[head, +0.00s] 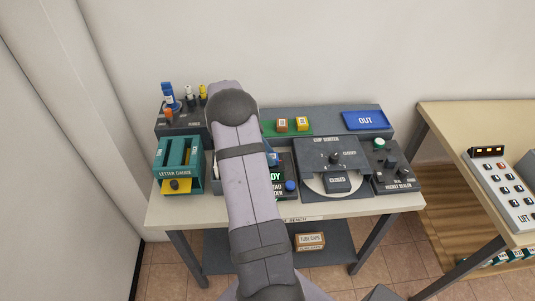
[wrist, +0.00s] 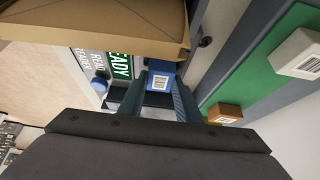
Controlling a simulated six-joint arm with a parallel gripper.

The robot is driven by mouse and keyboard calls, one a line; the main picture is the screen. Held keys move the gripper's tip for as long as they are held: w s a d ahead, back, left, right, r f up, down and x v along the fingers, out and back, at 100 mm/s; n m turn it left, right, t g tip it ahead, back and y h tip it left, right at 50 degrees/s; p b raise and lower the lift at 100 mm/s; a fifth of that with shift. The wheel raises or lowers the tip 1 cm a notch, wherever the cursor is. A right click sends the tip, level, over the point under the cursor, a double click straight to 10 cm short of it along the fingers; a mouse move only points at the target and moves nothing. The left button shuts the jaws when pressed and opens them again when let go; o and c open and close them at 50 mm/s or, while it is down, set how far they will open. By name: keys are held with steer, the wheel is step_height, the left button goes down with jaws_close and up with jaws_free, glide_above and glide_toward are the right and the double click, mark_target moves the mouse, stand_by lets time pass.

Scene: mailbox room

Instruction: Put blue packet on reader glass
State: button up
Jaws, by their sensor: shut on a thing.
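The blue packet (wrist: 160,82) has a white label with dark bars and sits between the fingers of my gripper (wrist: 158,92) in the wrist view. The gripper is shut on it. In the head view only a small blue piece (head: 273,158) shows beside my arm, which hides the gripper. The reader (wrist: 97,66), with a green READY sign (wrist: 118,66) and a blue knob (wrist: 100,85), lies beside the packet in the wrist view. In the head view the reader's sign (head: 275,177) is partly behind my arm. I cannot make out the reader glass or whether the packet touches it.
A brown box-like thing (wrist: 110,25) fills the wrist view's top. The letter gauge (head: 178,160) stands left, the grey CLOSED device (head: 335,160) and blue OUT tray (head: 365,120) right.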

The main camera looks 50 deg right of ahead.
steer(key=shift+f, duration=0.1)
stand_by(0.3)
steer(key=o, duration=1.4)
steer(key=shift+r+p, duration=1.25)
steer(key=shift+r, duration=1.8)
